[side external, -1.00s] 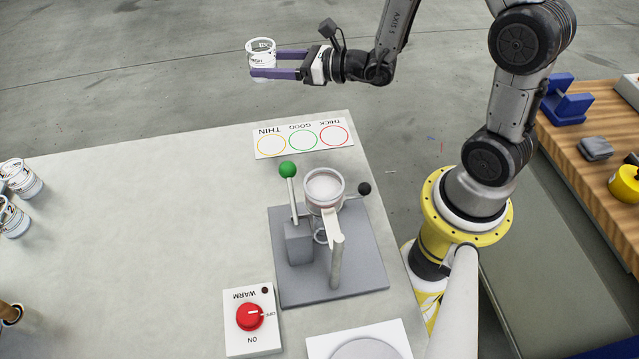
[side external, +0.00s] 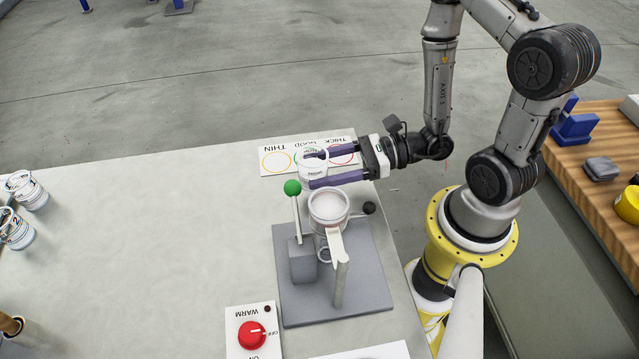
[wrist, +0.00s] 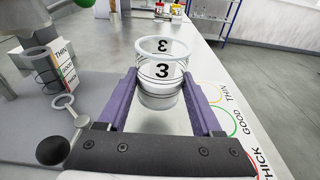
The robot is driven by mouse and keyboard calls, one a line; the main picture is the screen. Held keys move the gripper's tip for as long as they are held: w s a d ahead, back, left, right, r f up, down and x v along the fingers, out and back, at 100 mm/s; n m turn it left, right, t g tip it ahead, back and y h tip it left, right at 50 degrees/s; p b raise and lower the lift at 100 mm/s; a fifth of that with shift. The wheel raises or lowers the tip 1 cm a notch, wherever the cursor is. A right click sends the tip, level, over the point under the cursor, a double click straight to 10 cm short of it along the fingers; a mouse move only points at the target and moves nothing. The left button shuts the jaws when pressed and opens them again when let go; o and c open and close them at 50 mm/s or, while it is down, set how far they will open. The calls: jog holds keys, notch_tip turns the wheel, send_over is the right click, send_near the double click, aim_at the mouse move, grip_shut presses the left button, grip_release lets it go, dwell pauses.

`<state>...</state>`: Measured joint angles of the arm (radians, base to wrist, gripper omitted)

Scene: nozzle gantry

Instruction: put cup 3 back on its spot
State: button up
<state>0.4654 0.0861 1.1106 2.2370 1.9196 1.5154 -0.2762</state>
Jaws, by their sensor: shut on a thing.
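My gripper (side external: 314,169) is shut on cup 3 (wrist: 161,82), a clear cup with dark rings and a black 3, upright between the purple fingers. In the side view the cup (side external: 311,175) is in front of the strip of rings and just behind the nozzle stand's funnel, partly covered by a finger. Its height above the table is hard to tell. Two similar cups stand at the left table edge, a rear one (side external: 25,190) and one marked 2 (side external: 16,230). I cannot make out a marked spot for cup 3.
The nozzle stand (side external: 360,290) holds a pale funnel cup (side external: 328,206) and a green-knobbed lever (side external: 292,188). The strip (side external: 268,168) reads THIN, GOOD, THICK. A WARM switch box (side external: 250,330) sits in front. The table's left middle (side external: 150,240) is clear.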

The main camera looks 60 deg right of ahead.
jog(key=shift+f, duration=2.1)
jog(key=shift+f, duration=0.1)
jog(key=o, duration=1.4)
jog(key=shift+c, duration=0.2)
jog(key=shift+v, duration=3.8)
